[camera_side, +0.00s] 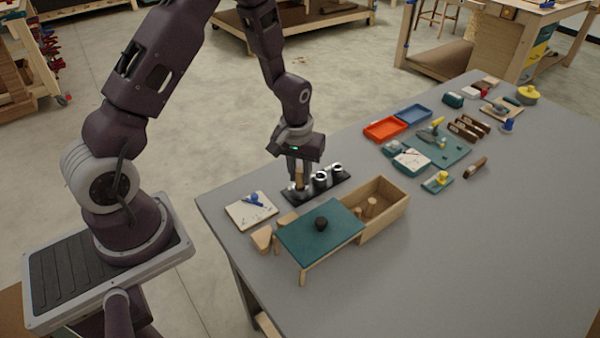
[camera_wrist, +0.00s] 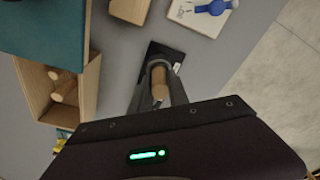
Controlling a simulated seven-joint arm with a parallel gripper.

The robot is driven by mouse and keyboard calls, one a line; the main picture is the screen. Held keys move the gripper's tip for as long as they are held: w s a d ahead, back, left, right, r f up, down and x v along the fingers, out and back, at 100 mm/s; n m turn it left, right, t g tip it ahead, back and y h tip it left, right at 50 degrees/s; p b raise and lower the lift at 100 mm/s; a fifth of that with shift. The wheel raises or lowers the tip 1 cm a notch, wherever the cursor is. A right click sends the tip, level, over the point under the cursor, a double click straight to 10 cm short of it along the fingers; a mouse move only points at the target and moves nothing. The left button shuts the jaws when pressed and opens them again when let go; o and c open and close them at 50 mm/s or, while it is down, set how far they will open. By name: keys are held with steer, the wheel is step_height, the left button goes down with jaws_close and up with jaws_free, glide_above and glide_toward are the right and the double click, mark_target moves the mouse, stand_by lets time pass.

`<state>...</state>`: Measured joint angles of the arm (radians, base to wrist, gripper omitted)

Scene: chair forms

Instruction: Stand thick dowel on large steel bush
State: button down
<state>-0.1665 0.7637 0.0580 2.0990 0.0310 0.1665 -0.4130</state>
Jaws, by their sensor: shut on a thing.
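My gripper (camera_side: 298,172) is shut on a thick wooden dowel (camera_side: 299,181), which stands upright between its fingers. The dowel is over the left end of a black strip (camera_side: 312,187), at the leftmost steel bush (camera_side: 297,190). Two more bushes, a middle one (camera_side: 320,179) and a right one (camera_side: 337,169), are free on the strip. I cannot tell whether the dowel's lower end touches the leftmost bush. In the wrist view the dowel (camera_wrist: 160,82) is between the fingers, with part of the black strip (camera_wrist: 163,50) beyond; the bushes are mostly hidden there.
A wooden box (camera_side: 392,215) with dowels inside and a green lid-like panel (camera_side: 300,238) with a black knob stand in front of the strip. A white board (camera_side: 240,213) with a blue item lies left. Trays and tools lie further back right; the right tabletop is clear.

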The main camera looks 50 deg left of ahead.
steer(key=shift+f, duration=0.6)
steer(key=shift+r, duration=0.75)
stand_by(3.1)
steer(key=shift+f, duration=0.8)
stand_by(0.8)
steer(key=c, duration=0.6)
jaws_free()
steer(key=shift+r, duration=0.15)
steer(key=shift+r, duration=3.4)
